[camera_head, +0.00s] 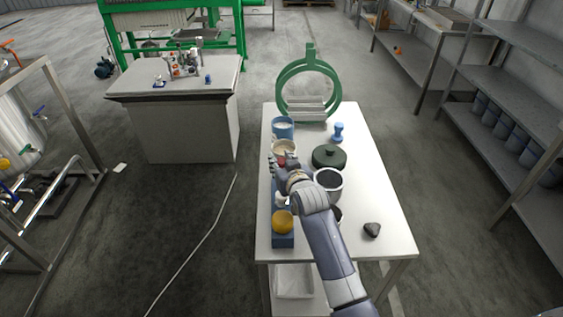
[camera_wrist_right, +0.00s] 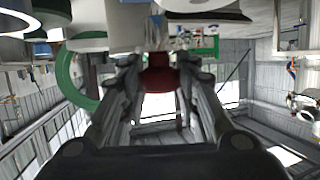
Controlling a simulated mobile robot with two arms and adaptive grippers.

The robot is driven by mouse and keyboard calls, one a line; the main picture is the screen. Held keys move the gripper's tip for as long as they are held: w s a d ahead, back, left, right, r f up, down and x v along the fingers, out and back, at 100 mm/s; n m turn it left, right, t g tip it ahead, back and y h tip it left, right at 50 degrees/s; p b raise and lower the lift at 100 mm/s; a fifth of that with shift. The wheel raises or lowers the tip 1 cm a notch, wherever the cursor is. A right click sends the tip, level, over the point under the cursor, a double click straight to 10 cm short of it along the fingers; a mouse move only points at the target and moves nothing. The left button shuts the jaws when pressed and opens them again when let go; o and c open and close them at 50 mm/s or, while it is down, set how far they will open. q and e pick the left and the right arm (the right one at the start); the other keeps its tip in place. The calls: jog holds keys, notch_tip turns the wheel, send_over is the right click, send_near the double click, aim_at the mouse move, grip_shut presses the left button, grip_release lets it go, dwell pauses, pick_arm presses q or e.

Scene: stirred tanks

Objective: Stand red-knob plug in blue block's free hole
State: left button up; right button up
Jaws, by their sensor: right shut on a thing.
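My right gripper (camera_head: 277,163) is above the left side of the white table, with its arm coming in from the bottom. It is shut on the red-knob plug (camera_head: 282,161). In the right wrist view the red knob (camera_wrist_right: 160,78) sits between the two fingers; the rest of the plug is hard to make out. The blue block (camera_head: 283,241) lies along the table's left edge, nearer than the gripper. A yellow knob (camera_head: 283,221) stands on its near end. My arm and hand cover part of the block, and I cannot make out its free hole. My left gripper is out of view.
A blue cup (camera_head: 283,129) and a cream-filled cup (camera_head: 285,147) stand beyond the gripper. A dark green lid (camera_head: 329,158), grey pot (camera_head: 328,183) and small blue object (camera_head: 338,132) are to the right. A green ring stand (camera_head: 337,91) is at the back, a dark stone (camera_head: 371,230) near right.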

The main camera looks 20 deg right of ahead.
jog(key=shift+p, duration=0.9)
dwell(1.2)
jog(key=shift+f+b, duration=0.3)
jog(key=shift+f, duration=0.1)
jog(key=shift+s, duration=0.1)
dwell(0.3)
jog(key=shift+p, duration=0.3)
jog(key=shift+f, duration=0.1)
jog(key=shift+p, duration=0.7)
dwell(1.3)
